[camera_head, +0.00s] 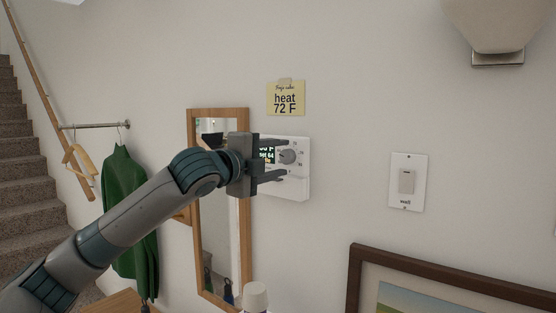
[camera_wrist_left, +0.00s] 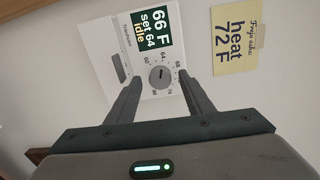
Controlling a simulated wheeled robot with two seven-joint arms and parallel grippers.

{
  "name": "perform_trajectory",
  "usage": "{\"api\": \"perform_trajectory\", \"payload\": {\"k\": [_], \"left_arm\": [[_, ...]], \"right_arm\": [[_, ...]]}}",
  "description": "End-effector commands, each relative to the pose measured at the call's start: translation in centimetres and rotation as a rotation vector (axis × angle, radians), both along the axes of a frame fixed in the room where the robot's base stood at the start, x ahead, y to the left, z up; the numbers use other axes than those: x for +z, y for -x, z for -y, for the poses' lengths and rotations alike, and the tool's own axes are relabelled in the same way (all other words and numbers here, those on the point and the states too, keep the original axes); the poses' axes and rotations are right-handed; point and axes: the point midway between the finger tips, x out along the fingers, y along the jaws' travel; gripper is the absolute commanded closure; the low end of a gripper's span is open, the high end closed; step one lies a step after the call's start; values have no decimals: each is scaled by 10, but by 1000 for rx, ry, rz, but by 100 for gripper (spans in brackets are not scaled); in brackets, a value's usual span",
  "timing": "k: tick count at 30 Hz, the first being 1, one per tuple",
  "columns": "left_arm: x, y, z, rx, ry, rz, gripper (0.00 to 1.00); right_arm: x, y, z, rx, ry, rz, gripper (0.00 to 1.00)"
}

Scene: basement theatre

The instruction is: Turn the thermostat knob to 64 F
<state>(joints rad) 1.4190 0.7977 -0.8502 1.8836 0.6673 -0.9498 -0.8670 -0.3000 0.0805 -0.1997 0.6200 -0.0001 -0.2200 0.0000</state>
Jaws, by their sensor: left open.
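The thermostat is a white wall box (camera_head: 300,186) with a grey round knob (camera_head: 288,157) ringed by numbers. In the left wrist view the knob (camera_wrist_left: 160,77) carries a dark mark, and the thermostat's dark display (camera_wrist_left: 155,27) reads "66 F", "set 64" and "idle". My left gripper (camera_head: 279,159) is open in front of the thermostat. Its fingertips (camera_wrist_left: 160,83) lie on either side of the knob in the wrist view, with gaps showing. I cannot tell how far they are from the wall. My right gripper is not in view.
A yellow note (camera_head: 286,98) above reads "heat 72 F". A light switch (camera_head: 407,182) is to the right, and a wood-framed mirror (camera_head: 246,255) is behind my left arm. A picture frame (camera_head: 440,272) and a white bottle top (camera_head: 255,296) are below.

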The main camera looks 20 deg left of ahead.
Motion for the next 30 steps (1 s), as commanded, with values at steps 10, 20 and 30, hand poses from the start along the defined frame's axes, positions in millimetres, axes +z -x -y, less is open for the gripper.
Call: {"api": "perform_trajectory", "payload": {"k": [10,20,30], "left_arm": [[-2,40,-15,2,-1,3,52],[0,104,-36,3,-1,4,52],[3,153,-53,2,-1,1,52]], "right_arm": [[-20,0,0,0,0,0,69],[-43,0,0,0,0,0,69],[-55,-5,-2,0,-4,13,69]]}}
